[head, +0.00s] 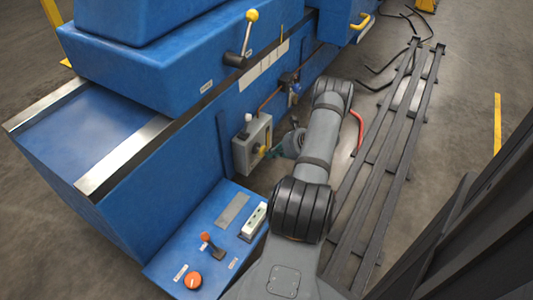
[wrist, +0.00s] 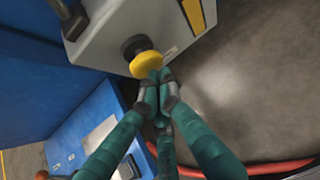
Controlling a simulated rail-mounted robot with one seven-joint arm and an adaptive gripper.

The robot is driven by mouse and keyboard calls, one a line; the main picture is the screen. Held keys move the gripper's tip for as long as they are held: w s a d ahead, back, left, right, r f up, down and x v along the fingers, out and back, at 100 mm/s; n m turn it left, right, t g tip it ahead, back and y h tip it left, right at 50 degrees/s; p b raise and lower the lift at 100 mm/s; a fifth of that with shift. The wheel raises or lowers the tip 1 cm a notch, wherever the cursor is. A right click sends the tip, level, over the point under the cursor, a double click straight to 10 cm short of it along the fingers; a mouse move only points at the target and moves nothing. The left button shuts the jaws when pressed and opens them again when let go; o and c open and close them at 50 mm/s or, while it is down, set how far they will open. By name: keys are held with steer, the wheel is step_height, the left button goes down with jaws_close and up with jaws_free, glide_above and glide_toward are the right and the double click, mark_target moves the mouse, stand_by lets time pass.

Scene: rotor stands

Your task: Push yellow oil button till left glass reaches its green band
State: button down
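The yellow button (wrist: 145,65) is a round mushroom knob on a black stem, standing out from the grey control box (wrist: 105,35) in the wrist view. My gripper (wrist: 160,80) has its teal fingers drawn together, with nothing between them. Its fingertips are at the lower right rim of the yellow button; I cannot tell whether they touch it. In the head view the grey box (head: 243,146) is on the side of the blue machine, and my gripper (head: 274,152) shows small beside it. I cannot make out the left glass or its green band in either view.
A red hose (wrist: 270,168) runs along the floor near my fingers. Dark metal rails (head: 385,150) lie to the right.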

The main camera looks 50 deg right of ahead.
steer(key=shift+w+a+r, duration=0.1)
steer(key=shift+w+r, duration=0.05)
steer(key=shift+w, duration=0.5)
steer(key=shift+w+a+r, duration=0.1)
steer(key=shift+w, duration=0.55)
stand_by(0.7)
steer(key=s, duration=0.3)
steer(key=shift+s+d+f, duration=0.15)
steer(key=shift+s+d, duration=0.05)
steer(key=shift+s, duration=0.1)
stand_by(0.3)
steer(key=shift+s, duration=0.1)
steer(key=s, duration=0.3)
steer(key=s+d+p, duration=0.1)
steer(key=s, duration=0.1)
stand_by(0.4)
stand_by(0.4)
steer(key=shift+w, duration=0.7)
